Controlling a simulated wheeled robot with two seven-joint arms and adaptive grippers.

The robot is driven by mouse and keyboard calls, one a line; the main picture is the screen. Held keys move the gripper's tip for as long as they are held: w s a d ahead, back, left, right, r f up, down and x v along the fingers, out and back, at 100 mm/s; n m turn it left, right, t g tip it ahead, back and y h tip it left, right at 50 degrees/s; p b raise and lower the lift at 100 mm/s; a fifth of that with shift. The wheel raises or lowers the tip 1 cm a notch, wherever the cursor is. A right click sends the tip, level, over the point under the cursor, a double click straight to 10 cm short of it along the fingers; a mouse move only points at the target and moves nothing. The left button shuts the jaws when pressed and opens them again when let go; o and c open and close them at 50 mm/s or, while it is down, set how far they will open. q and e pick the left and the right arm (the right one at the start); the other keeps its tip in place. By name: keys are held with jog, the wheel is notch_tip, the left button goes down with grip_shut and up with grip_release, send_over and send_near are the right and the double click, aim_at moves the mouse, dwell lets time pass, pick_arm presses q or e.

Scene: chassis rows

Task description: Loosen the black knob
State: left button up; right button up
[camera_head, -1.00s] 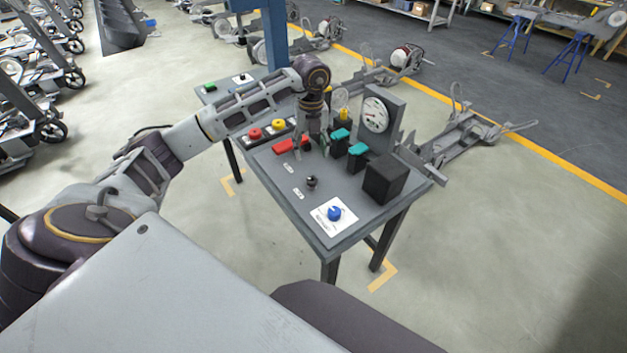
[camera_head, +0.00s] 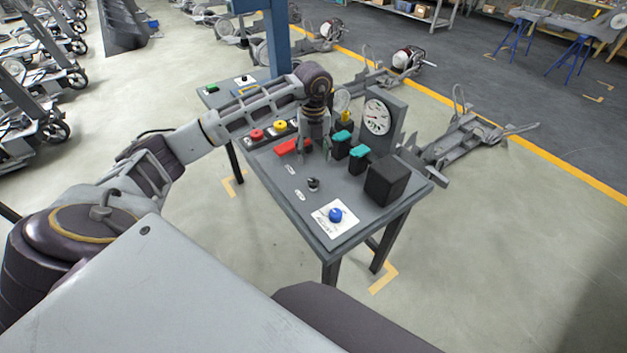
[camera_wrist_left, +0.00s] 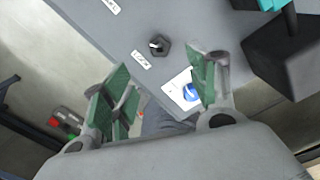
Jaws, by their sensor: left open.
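The black knob (camera_head: 313,184) stands on the grey tabletop (camera_head: 270,178), between two small white labels and the black box. It also shows in the left wrist view (camera_wrist_left: 158,45), dark and six-sided with a light mark on top, beyond the open fingers. My left gripper (camera_head: 313,155) is open and empty above the table, behind the knob and apart from it. In the left wrist view its green-padded fingers (camera_wrist_left: 165,95) are spread wide. My right gripper is not in view.
A blue knob (camera_head: 335,215) on a white plate sits at the near corner. A black box (camera_head: 385,182), teal-topped blocks (camera_head: 357,152) and a dial gauge (camera_head: 377,117) line the right side. A red block (camera_head: 292,146) and red and yellow buttons (camera_head: 280,126) lie behind.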

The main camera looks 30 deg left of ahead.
aim_at(314, 181)
pick_arm(q)
notch_tip(314, 181, down, 11)
jog(key=shift+r+p, duration=0.15)
jog(key=shift+p, duration=0.15)
jog(key=shift+f, duration=0.95)
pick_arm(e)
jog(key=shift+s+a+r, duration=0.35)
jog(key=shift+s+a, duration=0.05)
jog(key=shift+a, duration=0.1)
pick_arm(q)
jog(key=c, duration=1)
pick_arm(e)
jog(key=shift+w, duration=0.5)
pick_arm(q)
jog(key=shift+n, duration=0.4)
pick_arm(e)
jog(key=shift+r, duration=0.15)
